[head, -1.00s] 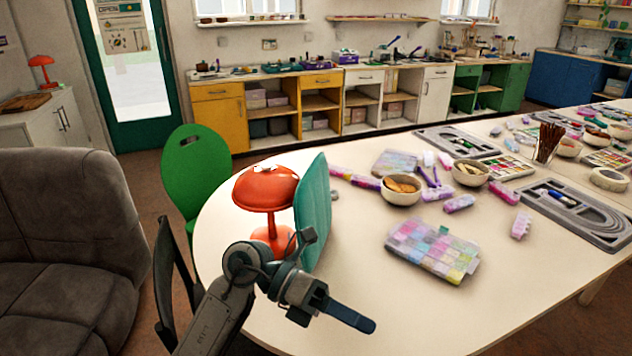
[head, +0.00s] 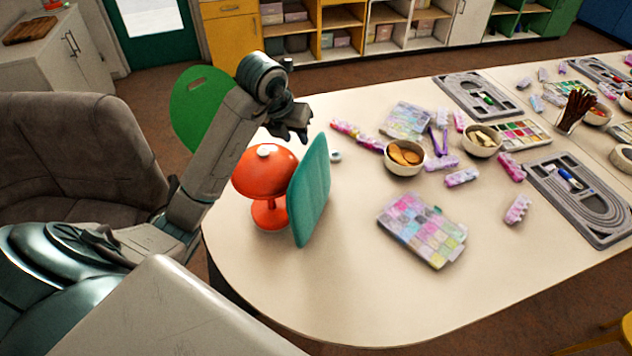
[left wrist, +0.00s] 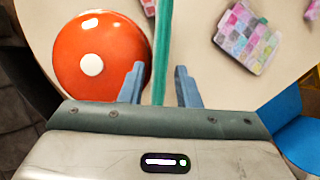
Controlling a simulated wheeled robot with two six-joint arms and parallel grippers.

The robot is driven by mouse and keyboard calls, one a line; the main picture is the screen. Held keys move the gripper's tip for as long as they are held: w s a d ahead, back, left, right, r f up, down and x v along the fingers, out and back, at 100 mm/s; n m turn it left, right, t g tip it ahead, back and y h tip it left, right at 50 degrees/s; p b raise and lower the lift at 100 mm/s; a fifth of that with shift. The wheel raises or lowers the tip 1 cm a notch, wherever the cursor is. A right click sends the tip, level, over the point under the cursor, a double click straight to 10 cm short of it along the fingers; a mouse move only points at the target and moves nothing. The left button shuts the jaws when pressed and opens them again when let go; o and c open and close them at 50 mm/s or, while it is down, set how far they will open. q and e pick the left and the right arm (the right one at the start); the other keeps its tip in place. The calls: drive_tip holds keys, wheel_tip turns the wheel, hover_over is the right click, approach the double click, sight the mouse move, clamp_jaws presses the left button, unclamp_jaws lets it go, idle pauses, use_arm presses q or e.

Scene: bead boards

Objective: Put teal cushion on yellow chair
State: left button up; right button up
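The teal cushion (head: 312,190) stands on its edge on the table, leaning slightly, right beside an orange lamp. My left gripper (head: 297,134) is above and behind the cushion's top edge. In the left wrist view the gripper (left wrist: 160,88) is open, its two blue fingers on either side of the thin cushion edge (left wrist: 161,50), with gaps showing on both sides. A bit of yellow at the lower right corner (head: 612,340) looks like part of the yellow chair; most of it is out of frame. My right gripper is not in view.
The orange mushroom lamp (head: 265,172) is close left of the cushion. A bead box (head: 422,230), bowls (head: 404,170) and grey bead boards (head: 583,200) lie to the right. A green chair (head: 190,115) is behind. The table's front (head: 350,300) is clear.

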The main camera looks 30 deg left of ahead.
sight(306, 156)
use_arm(q)
drive_tip(key=b+x, duration=0.3)
drive_tip(key=x, duration=0.2)
drive_tip(key=shift+s+b, duration=0.15)
drive_tip(key=shift+b, duration=0.15)
drive_tip(key=shift+w+f, duration=0.2)
drive_tip(key=shift+w+d+f, duration=0.1)
drive_tip(key=shift+d+f, duration=0.05)
drive_tip(key=shift+f, duration=0.5)
drive_tip(key=shift+p+x, duration=0.6)
drive_tip(key=shift+x, duration=0.5)
drive_tip(key=shift+w+f, duration=0.25)
drive_tip(key=shift+f, duration=0.35)
drive_tip(key=shift+r, duration=0.1)
clamp_jaws()
